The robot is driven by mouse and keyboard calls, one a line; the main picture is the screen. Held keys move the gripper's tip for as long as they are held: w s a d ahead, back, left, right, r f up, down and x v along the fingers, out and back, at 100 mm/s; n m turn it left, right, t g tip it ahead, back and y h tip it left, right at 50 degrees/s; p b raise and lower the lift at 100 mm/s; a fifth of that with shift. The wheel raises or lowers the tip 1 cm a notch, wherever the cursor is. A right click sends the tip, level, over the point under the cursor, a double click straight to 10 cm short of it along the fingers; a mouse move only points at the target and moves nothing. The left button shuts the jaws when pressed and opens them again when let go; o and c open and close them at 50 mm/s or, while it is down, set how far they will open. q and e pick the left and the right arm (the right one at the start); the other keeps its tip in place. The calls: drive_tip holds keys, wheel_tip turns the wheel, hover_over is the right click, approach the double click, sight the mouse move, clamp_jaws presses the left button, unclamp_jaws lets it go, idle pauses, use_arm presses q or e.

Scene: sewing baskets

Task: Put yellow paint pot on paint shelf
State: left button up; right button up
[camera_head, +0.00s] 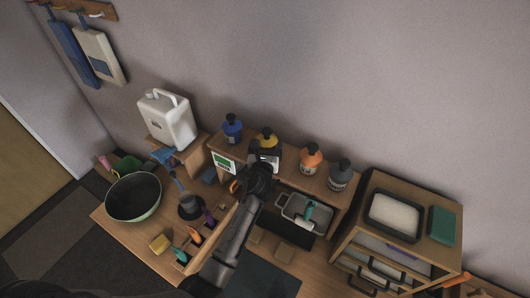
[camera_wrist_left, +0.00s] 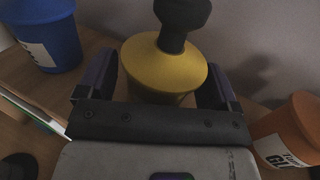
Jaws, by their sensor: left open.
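The yellow paint pot (camera_head: 266,136) with a dark top stands upright on the wooden paint shelf (camera_head: 325,191), between the blue paint pot (camera_head: 232,128) and the orange paint pot (camera_head: 311,158). In the left wrist view, the yellow pot (camera_wrist_left: 166,68) sits between the two fingers of my left gripper (camera_wrist_left: 158,72). The fingers are apart, one at each side of it, with visible gaps. In the head view, my left gripper (camera_head: 265,155) partly hides the yellow pot's lower part. My right gripper is not in view.
A grey paint pot (camera_head: 340,176) stands at the shelf's right end. The blue pot (camera_wrist_left: 45,35) and orange pot (camera_wrist_left: 289,135) flank my gripper. A grey tray (camera_head: 305,213) is below the shelf; a green bowl (camera_head: 134,196) and white canister (camera_head: 167,120) are left.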

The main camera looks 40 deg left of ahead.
use_arm(q)
drive_tip(key=s+d+f+n+g+h, duration=0.3)
drive_tip(key=s+n, duration=0.6)
drive_tip(key=s, duration=0.4)
drive_tip(key=s+d+f+n+g+h+b, duration=0.1)
drive_tip(key=s+d+f+n+g+h, duration=0.2)
drive_tip(key=s+d+n, duration=0.5)
drive_tip(key=s+d+f+n+g+h, duration=0.4)
drive_tip(key=s+n, duration=0.6)
drive_tip(key=s, duration=0.9)
wheel_tip(320, 180, down, 3)
drive_tip(key=shift+d+r+g, duration=0.1)
drive_tip(key=shift+d+g, duration=0.6)
drive_tip(key=shift+d, duration=0.25)
wheel_tip(320, 180, up, 2)
drive_tip(key=shift+w+r+p, duration=0.1)
drive_tip(key=shift+r+p, duration=0.15)
drive_tip(key=shift+p, duration=0.85)
